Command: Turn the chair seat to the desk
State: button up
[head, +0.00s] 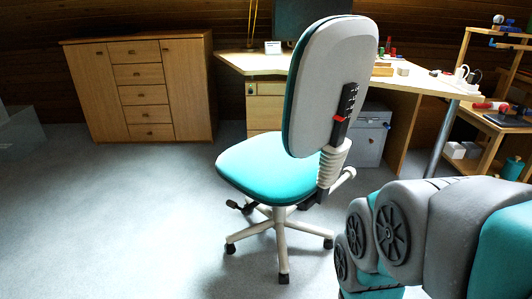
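The office chair (262,168) stands on the grey carpet in the middle of the head view. It has a teal seat, a grey back shell with teal edge, and a pale base on castors. Its backrest (330,85) is at the right of the seat, and the seat's front points left, not squarely at the desk. The desk (262,66) has a light wood top and stands behind the chair, reaching to the right. My arm (440,235) fills the lower right, in front and to the right of the chair. My gripper does not show.
A wooden cabinet (145,90) with doors and drawers stands at the back left. A grey drawer unit (370,135) is under the desk. A wooden shelf (495,135) with small items is at the right. The carpet (110,220) left of the chair is clear.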

aim_at(259, 167)
jog(key=i+l+u, duration=0.15)
jog(key=l, duration=0.45)
jog(key=l+u, duration=0.1)
jog(key=l, duration=0.45)
jog(key=i+l+u, duration=0.15)
jog(key=l, duration=0.45)
